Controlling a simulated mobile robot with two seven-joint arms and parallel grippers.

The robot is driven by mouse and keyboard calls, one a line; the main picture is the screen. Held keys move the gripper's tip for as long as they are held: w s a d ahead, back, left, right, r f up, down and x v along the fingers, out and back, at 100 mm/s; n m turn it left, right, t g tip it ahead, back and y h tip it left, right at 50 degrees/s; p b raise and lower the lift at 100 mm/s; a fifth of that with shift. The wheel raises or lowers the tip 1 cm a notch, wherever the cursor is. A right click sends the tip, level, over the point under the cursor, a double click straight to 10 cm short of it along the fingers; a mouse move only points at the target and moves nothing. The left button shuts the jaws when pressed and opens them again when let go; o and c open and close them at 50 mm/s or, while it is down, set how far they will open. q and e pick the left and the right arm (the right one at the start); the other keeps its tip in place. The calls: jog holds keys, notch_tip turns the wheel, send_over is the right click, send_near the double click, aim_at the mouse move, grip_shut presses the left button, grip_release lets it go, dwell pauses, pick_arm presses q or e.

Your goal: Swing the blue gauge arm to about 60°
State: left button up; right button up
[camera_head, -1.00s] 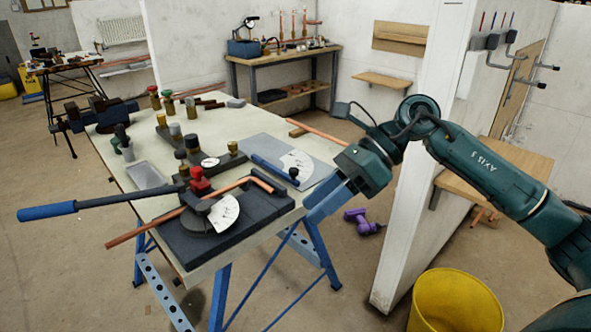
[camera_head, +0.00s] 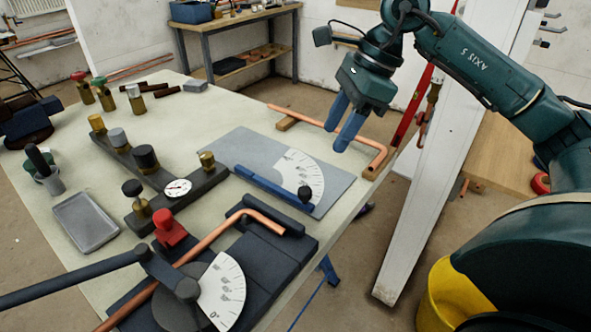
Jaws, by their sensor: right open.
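The blue gauge arm (camera_head: 262,184) lies on a flat grey plate (camera_head: 222,148) on the bench. It runs along the plate's front-left edge, with a black knob (camera_head: 305,194) near its right end. A white fan-shaped degree scale (camera_head: 300,173) lies beside it; its marks are too small to read. My right gripper (camera_head: 337,137) has blue fingers, open and empty, pointing down. In the picture it is above and right of the scale, apart from the gauge arm, near the copper pipe at the bench's back edge. My left gripper is not in view.
A pipe bender (camera_head: 190,283) with a bent copper pipe stands in front of the plate. A bent copper pipe (camera_head: 330,127) lies on wooden blocks behind it. A valve manifold (camera_head: 165,180) and grey tray (camera_head: 88,220) are left. A white wall edge (camera_head: 420,210) stands right.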

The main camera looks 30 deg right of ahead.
aim_at(306, 190)
jog(key=x, duration=1.2)
jog(key=shift+s+a+f, duration=0.1)
jog(key=shift+a+f, duration=0.1)
jog(key=shift+f, duration=0.05)
jog(key=shift+c, duration=0.5)
grip_shut()
